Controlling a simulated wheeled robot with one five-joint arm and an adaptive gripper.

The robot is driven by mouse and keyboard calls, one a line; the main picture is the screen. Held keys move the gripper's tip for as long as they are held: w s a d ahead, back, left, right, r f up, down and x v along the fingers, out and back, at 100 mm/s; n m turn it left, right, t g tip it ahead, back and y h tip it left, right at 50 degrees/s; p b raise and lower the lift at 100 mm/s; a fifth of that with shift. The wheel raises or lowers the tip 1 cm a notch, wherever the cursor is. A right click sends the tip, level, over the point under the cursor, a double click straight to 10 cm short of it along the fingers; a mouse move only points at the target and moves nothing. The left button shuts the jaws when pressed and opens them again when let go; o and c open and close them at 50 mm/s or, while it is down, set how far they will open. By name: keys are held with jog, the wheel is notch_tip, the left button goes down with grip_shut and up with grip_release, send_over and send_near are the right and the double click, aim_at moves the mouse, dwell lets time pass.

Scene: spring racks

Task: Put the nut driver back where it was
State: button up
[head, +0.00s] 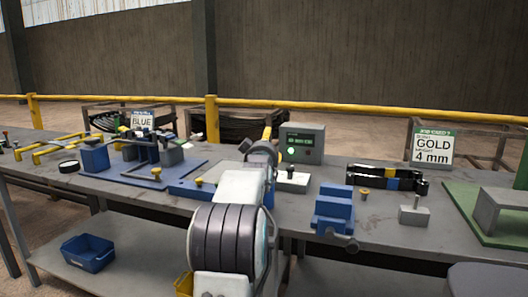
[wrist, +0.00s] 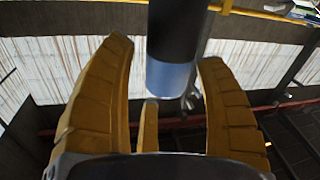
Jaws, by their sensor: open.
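My gripper (wrist: 165,95) is open, its yellow fingers spread wide in the wrist view. A dark cylinder with a pale blue band (wrist: 172,75) at its lower end shows between the fingers, apart from both side fingers. It may be the nut driver, but I cannot tell for sure. In the head view my gripper (head: 267,134) is a small yellow shape at the top of my arm, above the bench, and no nut driver can be made out there. A sign reading GOLD 4 mm (head: 433,148) stands at the right, and a sign reading BLUE (head: 142,122) at the left.
The grey bench (head: 375,232) carries a blue fixture (head: 334,208), a black piece with yellow and blue bands (head: 388,180), a grey block with a pin (head: 414,215) and a grey-green box (head: 302,143). A blue bin (head: 88,253) sits on the lower shelf. My arm hides the bench's middle.

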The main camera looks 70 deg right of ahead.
jog(key=b+v, duration=0.1)
jog(key=v, duration=1.1)
jog(key=w+a+f+n+t+y, duration=0.35)
jog(key=w+a+f+y, duration=0.35)
jog(key=w+a, duration=0.6)
jog(key=w+a+f+n+y, duration=0.1)
jog(key=w+a+f+y, duration=0.3)
jog(key=a, duration=0.5)
jog(key=w+a+f+n+y, duration=0.1)
jog(key=w+a+f+n, duration=0.1)
jog(key=a+f, duration=0.55)
jog(key=s+a+f+n+g+y, duration=0.1)
jog(key=s+a+f+y, duration=0.1)
jog(key=a, duration=0.6)
jog(key=s+a+f+n+g+y, duration=0.1)
jog(key=s+a+f+n+g, duration=0.1)
jog(key=s+a+f, duration=0.2)
jog(key=s+a+f+n+g+y, duration=0.1)
jog(key=s+a+f+g+y, duration=0.1)
jog(key=s+a, duration=0.5)
jog(key=a+f, duration=0.1)
jog(key=a, duration=0.3)
jog(key=shift+s+a+y, duration=0.3)
jog(key=shift+s, duration=0.1)
